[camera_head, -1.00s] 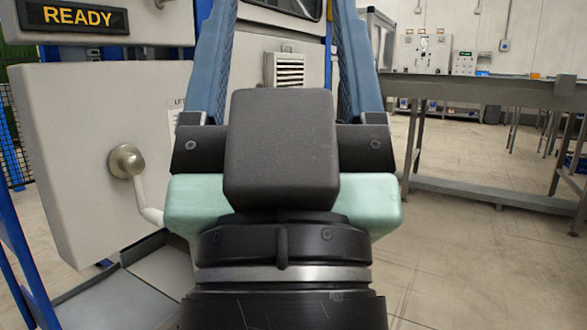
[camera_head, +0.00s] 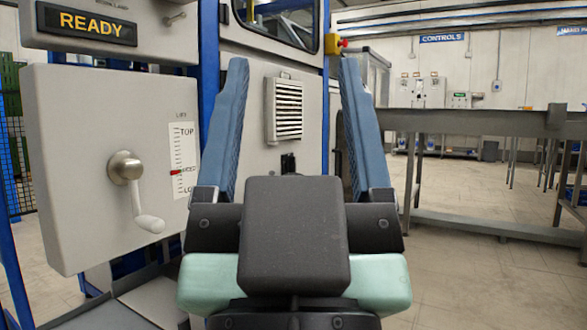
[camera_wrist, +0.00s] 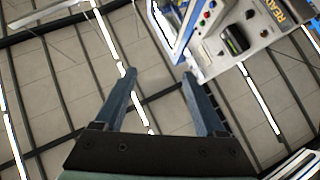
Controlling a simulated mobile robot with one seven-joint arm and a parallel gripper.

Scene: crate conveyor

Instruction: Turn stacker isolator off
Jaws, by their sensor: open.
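My gripper (camera_head: 293,65) is open and empty, its two blue fingers pointing up in front of the grey machine. Its fingers also show in the wrist view (camera_wrist: 159,75), against the ceiling. The machine is a grey cabinet with a READY display (camera_head: 86,24). A small black fitting (camera_head: 288,163) is low on the panel between the fingers. I cannot tell which of these is the isolator. The gripper appears apart from both.
A crank handle (camera_head: 126,168) and a LIFT scale (camera_head: 182,160) with a red pointer are at left. A louvred vent (camera_head: 284,108) protrudes from the panel between the fingers. A grey conveyor frame (camera_head: 470,122) stands at right. Open floor lies between it and the machine.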

